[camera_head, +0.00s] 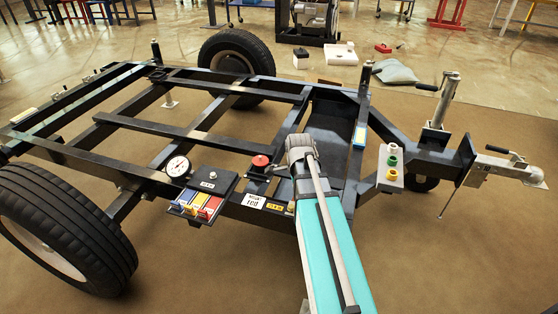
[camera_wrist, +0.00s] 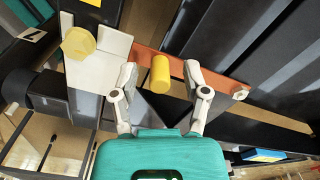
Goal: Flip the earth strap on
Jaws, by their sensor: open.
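The earth strap (camera_wrist: 222,84) is a flat copper-coloured bar running across the dark frame in the wrist view. A yellow cylindrical handle (camera_wrist: 160,73) stands out from it. The strap's right end has a bolt (camera_wrist: 240,94); its left end is near a white plate (camera_wrist: 95,62). My gripper (camera_wrist: 158,80) is open, with one finger on each side of the yellow handle and visible gaps between. I cannot tell how deep the handle sits between the fingers.
A yellow hexagonal knob (camera_wrist: 78,43) sits on the white plate left of the strap. In the head view, a gauge (camera_head: 178,166), coloured switches (camera_head: 197,205) and a red knob (camera_head: 260,161) line the trailer frame. A white bracket (camera_head: 391,180) with green and yellow fittings stands right of my arm.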

